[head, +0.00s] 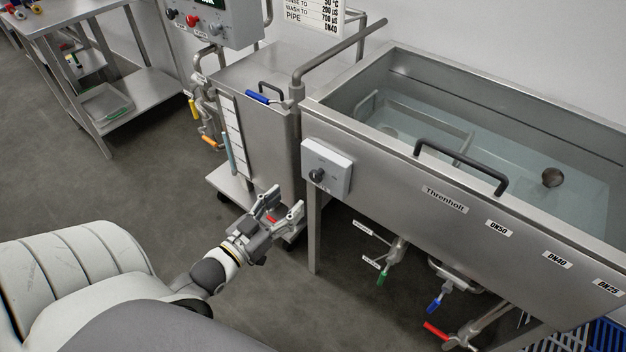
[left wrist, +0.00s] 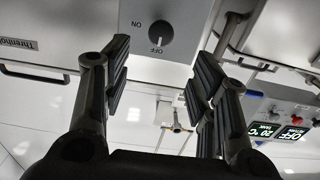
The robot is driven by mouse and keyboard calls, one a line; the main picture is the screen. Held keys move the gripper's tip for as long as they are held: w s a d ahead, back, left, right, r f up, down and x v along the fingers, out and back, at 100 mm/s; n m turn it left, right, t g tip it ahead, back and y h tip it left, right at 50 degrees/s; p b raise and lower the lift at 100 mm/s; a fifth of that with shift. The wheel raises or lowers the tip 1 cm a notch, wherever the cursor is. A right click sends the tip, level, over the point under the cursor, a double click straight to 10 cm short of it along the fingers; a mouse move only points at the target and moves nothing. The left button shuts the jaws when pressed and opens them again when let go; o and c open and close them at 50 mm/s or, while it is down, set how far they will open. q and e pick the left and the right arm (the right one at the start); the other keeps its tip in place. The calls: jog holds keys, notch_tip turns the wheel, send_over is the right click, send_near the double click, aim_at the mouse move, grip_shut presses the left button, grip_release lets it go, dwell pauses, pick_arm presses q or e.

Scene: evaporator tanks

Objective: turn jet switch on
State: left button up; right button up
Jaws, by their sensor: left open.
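The jet switch is a dark rotary knob (head: 317,175) on a light grey box (head: 338,170), fixed to the left end of the steel tank's front. In the left wrist view the knob (left wrist: 160,36) shows with ON and OFF marks, and its pointer line is toward OFF. My left gripper (head: 283,203) is open and empty, below and to the left of the box in the head view. In the left wrist view its two fingers (left wrist: 158,85) stand apart, with the knob beyond and between them, not touched. My right gripper is not in view.
The water-filled tank (head: 560,118) has a black handle (head: 462,165) on its front. Valves with green (head: 381,278), blue (head: 433,305) and red (head: 436,331) levers hang below. A smaller steel tank (head: 262,130) on a cart stands left. Open floor (head: 165,190) lies left.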

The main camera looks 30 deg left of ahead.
aim_at(314, 177)
pick_arm(q)
jog(key=w, duration=0.9)
jog(key=shift+d, duration=0.3)
jog(key=shift+w, duration=0.7)
jog(key=shift+d+f, duration=0.1)
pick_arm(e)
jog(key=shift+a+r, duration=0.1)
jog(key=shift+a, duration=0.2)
pick_arm(q)
jog(key=shift+c, duration=0.6)
jog(key=c, duration=0.9)
jog(key=shift+o, duration=0.2)
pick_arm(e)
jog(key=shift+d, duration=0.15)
